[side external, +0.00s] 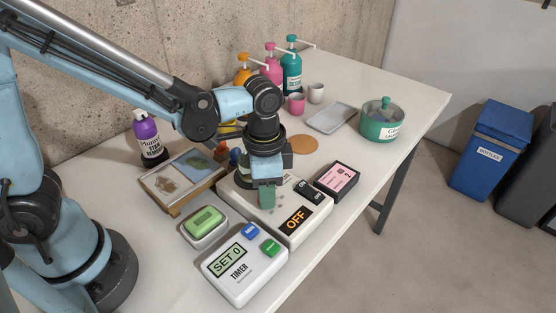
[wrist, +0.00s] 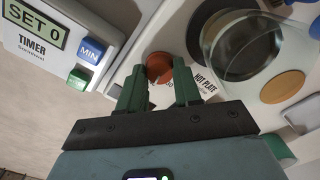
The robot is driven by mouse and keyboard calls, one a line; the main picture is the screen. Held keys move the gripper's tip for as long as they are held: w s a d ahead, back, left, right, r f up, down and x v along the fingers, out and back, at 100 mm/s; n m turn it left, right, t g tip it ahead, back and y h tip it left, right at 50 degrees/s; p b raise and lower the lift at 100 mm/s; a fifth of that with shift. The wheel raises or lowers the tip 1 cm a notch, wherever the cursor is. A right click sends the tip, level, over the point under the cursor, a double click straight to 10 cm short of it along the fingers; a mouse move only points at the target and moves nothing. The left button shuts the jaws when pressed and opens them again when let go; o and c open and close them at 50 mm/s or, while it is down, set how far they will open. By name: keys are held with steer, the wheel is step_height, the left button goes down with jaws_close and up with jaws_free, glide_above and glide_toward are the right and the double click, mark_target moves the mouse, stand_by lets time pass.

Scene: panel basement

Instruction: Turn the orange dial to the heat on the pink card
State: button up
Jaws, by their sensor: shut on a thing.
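The orange dial (wrist: 158,65) sits on the white hot plate (wrist: 143,47) in the wrist view, between the tips of my green fingers. My gripper (wrist: 157,80) is shut on it. In the side view my gripper (side external: 266,197) points down at the hot plate (side external: 279,222) and hides the dial. The hot plate's display (side external: 296,220) reads OFF. The pink card (side external: 339,178) lies in a black frame to the right of the hot plate. Its small print is hard to read.
A white timer (side external: 243,269) reading SET 0 stands in front of the hot plate. A clear glass vessel (wrist: 243,47) is close to my fingers, by the dark round heating plate (wrist: 204,25).

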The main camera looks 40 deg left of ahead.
steer(key=o, duration=1)
steer(key=shift+o, duration=0.2)
step_height(320, 180, up, 12)
stand_by(0.4)
steer(key=s+a+f+n+t, duration=0.1)
steer(key=a+n+t, duration=0.2)
steer(key=a, duration=0.3)
steer(key=s+a+f+n+t, duration=0.1)
steer(key=a+f+n+t, duration=0.1)
steer(key=a+n+t, duration=0.2)
steer(key=shift+s+a+n, duration=0.35)
steer(key=shift+a+n, duration=0.25)
steer(key=shift+a, duration=0.65)
